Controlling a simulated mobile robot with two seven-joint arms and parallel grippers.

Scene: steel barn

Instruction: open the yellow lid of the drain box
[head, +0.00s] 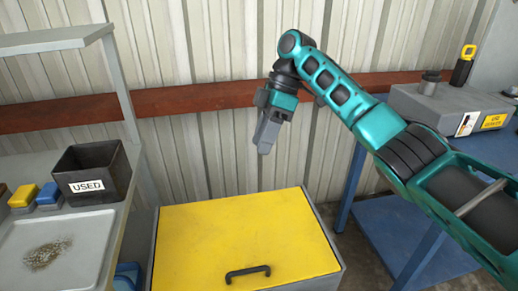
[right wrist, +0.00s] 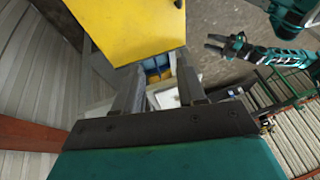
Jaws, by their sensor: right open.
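The drain box has a flat yellow lid (head: 235,235) that lies shut on its grey body (head: 333,262). A black bar handle (head: 248,273) sits near the lid's front edge. My right gripper (head: 266,140) is above and behind the lid's back edge, fingers pointing down, apart from the lid and empty. In the right wrist view its two fingers (right wrist: 158,88) stand apart, and the yellow lid (right wrist: 125,25) shows beyond them. My left gripper (right wrist: 215,43) shows small in the right wrist view, away from the box, with its fingers apparently spread.
At left, a grey bench holds a dark bin marked USED (head: 92,170), a tray (head: 55,255) and small yellow and blue items. A blue table (head: 400,225) stands at right with a grey case (head: 440,107) above it. A corrugated wall with a red-brown rail is behind.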

